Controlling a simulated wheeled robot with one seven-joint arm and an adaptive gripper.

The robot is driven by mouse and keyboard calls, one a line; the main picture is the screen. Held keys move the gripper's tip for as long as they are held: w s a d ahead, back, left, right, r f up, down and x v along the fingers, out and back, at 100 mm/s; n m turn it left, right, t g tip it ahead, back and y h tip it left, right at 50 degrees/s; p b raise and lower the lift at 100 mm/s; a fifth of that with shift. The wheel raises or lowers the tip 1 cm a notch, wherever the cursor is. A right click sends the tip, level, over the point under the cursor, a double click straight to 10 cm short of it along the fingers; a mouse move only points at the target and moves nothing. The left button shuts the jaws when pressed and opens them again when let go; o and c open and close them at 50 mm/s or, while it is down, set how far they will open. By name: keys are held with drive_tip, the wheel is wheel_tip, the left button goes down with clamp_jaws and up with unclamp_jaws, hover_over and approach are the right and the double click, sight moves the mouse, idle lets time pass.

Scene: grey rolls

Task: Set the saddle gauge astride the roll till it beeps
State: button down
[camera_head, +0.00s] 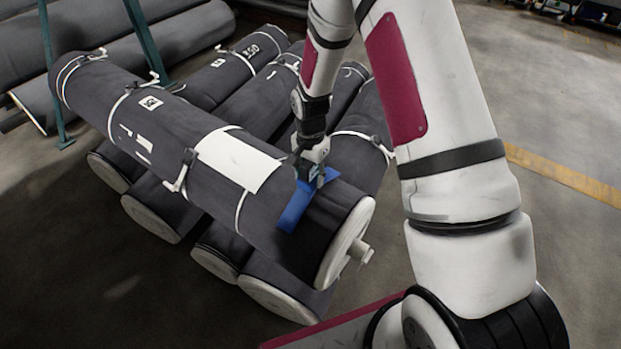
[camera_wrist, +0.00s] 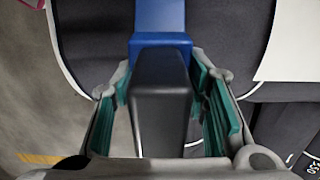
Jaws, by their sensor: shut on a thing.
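The blue saddle gauge (camera_head: 297,204) is at the right end of the top dark grey roll (camera_head: 168,133), its blue band lying across the roll's upper side. I cannot tell whether it bears fully on the surface. My gripper (camera_head: 313,172) is above it, shut on its grip. In the wrist view the gauge's black grip (camera_wrist: 160,105) stands between the green-padded fingers of my gripper (camera_wrist: 162,100), with the blue body (camera_wrist: 160,18) beyond. The gauge's far side is hidden, and no beep signal or display can be read.
The top roll lies across several other dark rolls (camera_head: 262,277). It has a white sheet (camera_head: 238,158), straps with buckles and a white end cap (camera_head: 343,245) with a protruding hub. A green rack post (camera_head: 52,80) and more rolls stand at the left. Open floor (camera_head: 575,250) lies right.

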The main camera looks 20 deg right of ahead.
wheel_tip(320, 180, up, 12)
drive_tip(key=p, duration=0.2)
drive_tip(key=shift+f+p, duration=0.25)
drive_tip(key=shift+p, duration=0.15)
drive_tip(key=shift+f, duration=0.15)
drive_tip(key=shift+f+b, duration=3)
drive_tip(key=shift+f, duration=2.7)
drive_tip(key=shift+f+b, duration=0.35)
drive_tip(key=shift+f, duration=0.25)
drive_tip(key=c, duration=0.8)
unclamp_jaws()
drive_tip(key=shift+c, duration=0.2)
wheel_tip(320, 180, up, 12)
drive_tip(key=shift+r, duration=0.1)
